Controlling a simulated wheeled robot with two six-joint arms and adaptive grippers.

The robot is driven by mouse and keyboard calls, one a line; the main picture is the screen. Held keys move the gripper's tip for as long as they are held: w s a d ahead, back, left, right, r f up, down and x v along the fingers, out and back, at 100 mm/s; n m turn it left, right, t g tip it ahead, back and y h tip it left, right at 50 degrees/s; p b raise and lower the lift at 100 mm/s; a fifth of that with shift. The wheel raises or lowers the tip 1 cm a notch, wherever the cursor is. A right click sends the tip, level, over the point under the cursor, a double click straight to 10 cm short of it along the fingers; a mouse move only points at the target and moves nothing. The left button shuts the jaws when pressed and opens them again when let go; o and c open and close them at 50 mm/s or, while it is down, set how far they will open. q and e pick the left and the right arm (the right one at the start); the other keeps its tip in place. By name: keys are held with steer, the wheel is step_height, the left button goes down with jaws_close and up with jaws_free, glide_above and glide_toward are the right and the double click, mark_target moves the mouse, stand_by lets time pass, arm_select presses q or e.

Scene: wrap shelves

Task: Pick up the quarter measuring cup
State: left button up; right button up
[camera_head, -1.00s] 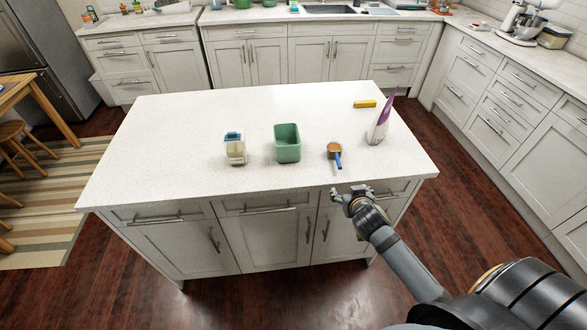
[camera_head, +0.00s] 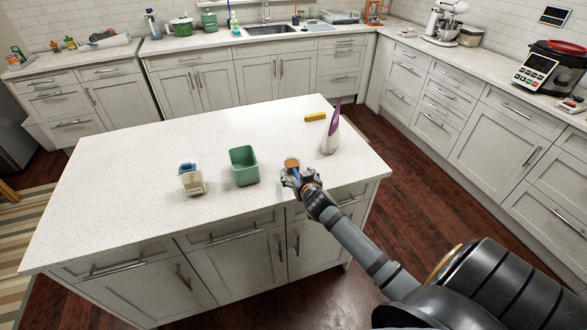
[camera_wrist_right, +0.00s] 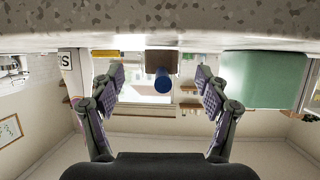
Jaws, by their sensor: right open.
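The measuring cup (camera_head: 292,162), with a brown bowl and a blue handle, sits on the island near its front edge. In the head view my right gripper covers part of it. In the right wrist view, which shows the counter at the top, the handle's blue end (camera_wrist_right: 162,82) points at the camera, with the brown cup (camera_wrist_right: 160,62) behind it. My right gripper (camera_head: 290,179) is open at the cup's near side. Its fingers stand on either side of the handle, with visible gaps. My left gripper is not in view.
On the island (camera_head: 130,175), a green container (camera_head: 244,168) and a blue-topped carton (camera_head: 192,181) stand left of the cup. A white and purple bottle (camera_head: 330,133) stands to the right, with a yellow block (camera_head: 315,117) behind. The island's left part is clear.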

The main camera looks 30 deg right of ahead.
mark_target(297, 174)
steer(key=x, duration=0.2)
steer(key=shift+w, duration=0.3)
steer(key=shift+w+f, duration=0.2)
steer(key=shift+w, duration=0.05)
steer(key=shift+s+d, duration=0.1)
steer(key=shift+c, duration=0.9)
steer(key=c, duration=1.1)
steer(key=shift+r, duration=0.15)
